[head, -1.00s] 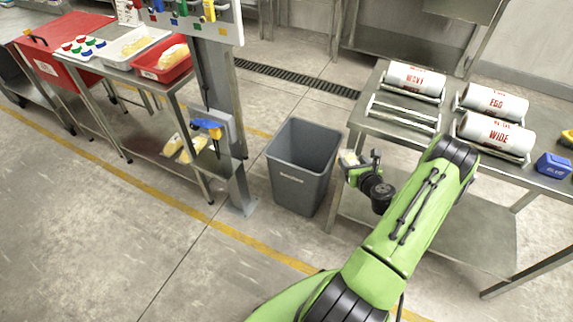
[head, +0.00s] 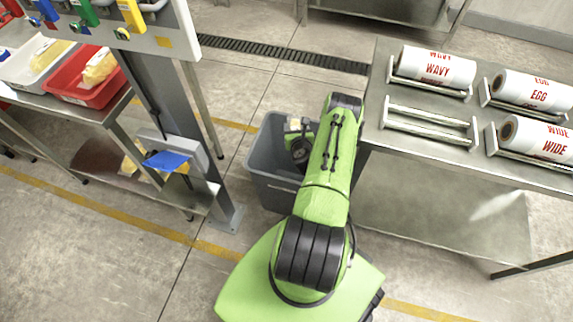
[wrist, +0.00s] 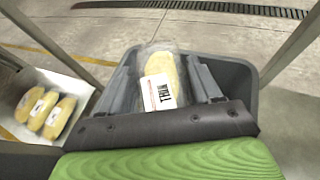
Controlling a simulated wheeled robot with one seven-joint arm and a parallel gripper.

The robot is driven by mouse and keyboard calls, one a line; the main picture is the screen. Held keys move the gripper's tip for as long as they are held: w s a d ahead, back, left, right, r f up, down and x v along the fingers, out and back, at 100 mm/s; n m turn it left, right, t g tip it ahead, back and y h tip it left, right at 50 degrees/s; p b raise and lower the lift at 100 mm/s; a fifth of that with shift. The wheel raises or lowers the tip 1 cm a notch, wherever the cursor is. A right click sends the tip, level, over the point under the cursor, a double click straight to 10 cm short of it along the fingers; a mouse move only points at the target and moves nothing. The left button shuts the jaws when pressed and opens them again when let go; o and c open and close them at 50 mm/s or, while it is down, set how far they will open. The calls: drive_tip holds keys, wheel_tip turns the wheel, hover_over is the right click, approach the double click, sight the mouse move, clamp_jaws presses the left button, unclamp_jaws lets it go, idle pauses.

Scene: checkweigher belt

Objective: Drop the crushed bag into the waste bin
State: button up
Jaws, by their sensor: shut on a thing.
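The grey waste bin (head: 262,160) stands on the floor between the post and the right-hand table, partly hidden by my arm. My gripper (head: 296,126) is over the bin's opening in the head view. In the wrist view my gripper (wrist: 165,82) is shut on the crushed bag (wrist: 160,95), a clear bag of yellow contents with a white label reading THIN. The bag sits between the two grey fingers, with the bin's rim (wrist: 240,65) around and behind it. In the head view the bag is only a small pale patch, largely hidden by the gripper.
A steel table (head: 400,150) with printed film rolls (head: 437,68) is close on the right of my arm. A post (head: 165,100) with a blue-topped device stands left of the bin. A red tray (head: 90,85) and white tray (head: 35,65) sit further left.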

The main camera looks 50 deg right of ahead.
drive_tip(key=shift+w+d+f+m, duration=0.1)
drive_tip(key=shift+d+f+m, duration=0.15)
drive_tip(key=shift+d, duration=0.55)
wheel_tip(320, 180, down, 6)
drive_tip(key=b, duration=0.4)
drive_tip(key=shift+a+r+b, duration=0.1)
drive_tip(key=shift+r+b, duration=0.1)
drive_tip(key=shift+b, duration=0.1)
drive_tip(key=shift+h, duration=0.3)
drive_tip(key=o, duration=1.1)
drive_tip(key=shift+o, duration=0.2)
